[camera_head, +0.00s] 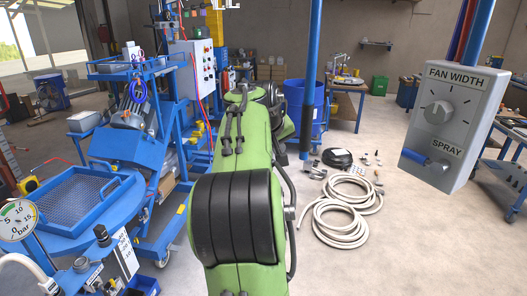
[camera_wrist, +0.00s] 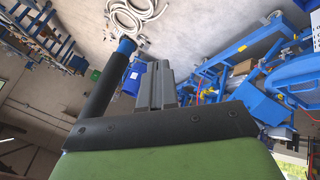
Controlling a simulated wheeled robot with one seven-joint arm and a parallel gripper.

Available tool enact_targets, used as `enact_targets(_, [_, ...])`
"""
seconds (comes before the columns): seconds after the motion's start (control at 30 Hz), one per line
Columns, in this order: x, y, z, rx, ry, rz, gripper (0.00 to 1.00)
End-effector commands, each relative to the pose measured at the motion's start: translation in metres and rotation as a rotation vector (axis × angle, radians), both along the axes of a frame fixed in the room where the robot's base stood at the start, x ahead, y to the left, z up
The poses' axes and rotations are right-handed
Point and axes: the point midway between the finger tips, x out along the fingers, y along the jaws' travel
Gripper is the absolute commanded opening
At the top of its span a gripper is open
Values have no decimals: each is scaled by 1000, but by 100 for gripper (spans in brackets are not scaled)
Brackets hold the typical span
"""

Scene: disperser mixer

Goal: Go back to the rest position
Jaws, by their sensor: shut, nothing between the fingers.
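My green and black arm rises through the middle of the head view, and my gripper cannot be made out there. In the wrist view my gripper (camera_wrist: 157,82) shows as grey fingers beyond a black plate. The fingers are together and hold nothing. They touch nothing that I can see. The blue mixer machine (camera_head: 130,150) stands to the left of my arm in the head view. Its frame also shows at the right of the wrist view (camera_wrist: 240,62).
A grey spray control box (camera_head: 455,115) hangs at right. A blue post (camera_head: 312,75) and blue barrel (camera_head: 295,100) stand behind my arm. Coiled pale hose (camera_head: 340,225) lies on the floor. A pressure gauge (camera_head: 18,220) is at left. Floor at lower right is clear.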

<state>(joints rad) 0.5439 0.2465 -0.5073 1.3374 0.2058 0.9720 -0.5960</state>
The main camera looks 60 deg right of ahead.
Motion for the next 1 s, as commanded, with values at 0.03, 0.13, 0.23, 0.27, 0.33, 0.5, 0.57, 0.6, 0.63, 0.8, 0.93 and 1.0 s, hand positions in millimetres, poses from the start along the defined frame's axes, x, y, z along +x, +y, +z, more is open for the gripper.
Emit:
enact_targets(0.03, [-2,5,8,0,1,1,0])
enact_targets(0.13, [-6,17,24,0,0,0,0])
enact_targets(0.23, [-10,29,40,0,0,0,0])
enact_targets(0.27, [-11,32,44,1,1,2,0])
enact_targets(0.33, [-13,38,52,0,2,1,0])
enact_targets(0.5, [-17,43,59,2,3,-2,0])
enact_targets(0.57, [-17,43,59,2,4,-3,0])
enact_targets(0.6, [-17,43,58,2,4,-3,0])
enact_targets(0.63, [-17,43,58,2,4,-3,0])
enact_targets(0.8, [-17,43,58,2,3,-2,0])
enact_targets(0.93, [-7,69,43,57,-43,58,0])
enact_targets(1.0, [5,110,22,129,-96,148,0])
